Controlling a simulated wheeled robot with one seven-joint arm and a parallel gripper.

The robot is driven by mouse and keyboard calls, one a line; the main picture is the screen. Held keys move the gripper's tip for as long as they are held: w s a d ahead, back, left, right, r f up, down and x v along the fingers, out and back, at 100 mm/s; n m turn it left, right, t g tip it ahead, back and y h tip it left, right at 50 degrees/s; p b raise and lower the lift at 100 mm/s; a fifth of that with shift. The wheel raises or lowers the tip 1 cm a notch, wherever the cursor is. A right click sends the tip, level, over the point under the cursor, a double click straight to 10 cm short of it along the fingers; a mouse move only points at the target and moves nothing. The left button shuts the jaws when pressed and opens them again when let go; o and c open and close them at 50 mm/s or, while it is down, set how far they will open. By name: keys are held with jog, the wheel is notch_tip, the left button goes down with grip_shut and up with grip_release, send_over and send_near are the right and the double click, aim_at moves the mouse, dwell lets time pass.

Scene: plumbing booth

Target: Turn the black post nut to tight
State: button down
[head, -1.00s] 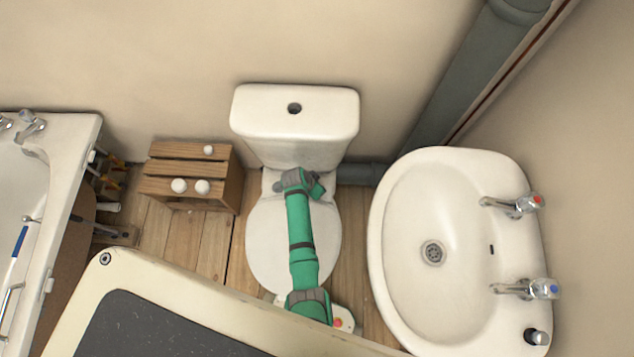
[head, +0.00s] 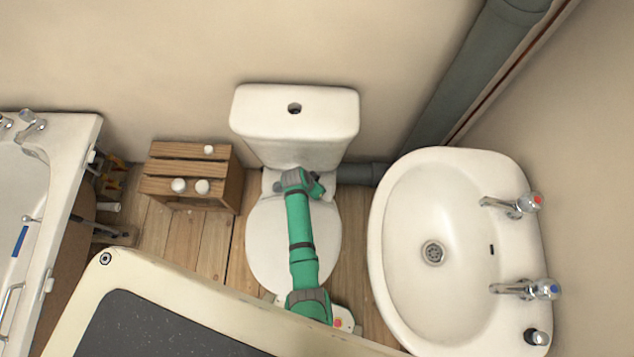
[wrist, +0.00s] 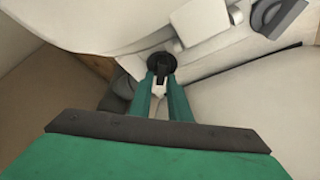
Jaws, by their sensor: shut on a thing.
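The black post nut (wrist: 160,62) shows in the wrist view as a round dark piece under the pale toilet ceramic. My gripper (wrist: 160,78) has its two green fingers on either side of the nut's lower part and is shut on it. A small white piece shows between the fingers, below the nut. In the head view my green arm reaches over the toilet seat to the foot of the cistern (head: 294,120). The nut and fingertips cannot be made out there. How tight the nut is cannot be told.
The toilet lid (head: 265,245) lies under my arm. A bathtub (head: 70,150) is at far left. In the wrist view a white hinge block (wrist: 200,20) sits close above the nut.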

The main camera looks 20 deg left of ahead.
jog(key=shift+s+f, duration=0.1)
jog(key=shift+s, duration=0.05)
jog(key=c, duration=1.9)
grip_release()
jog(key=v, duration=1)
jog(key=shift+r, duration=0.4)
jog(key=o, duration=0.3)
jog(key=shift+a, duration=0.1)
jog(key=shift+o, duration=0.2)
jog(key=shift+s+a, duration=0.25)
jog(key=shift+s, duration=0.35)
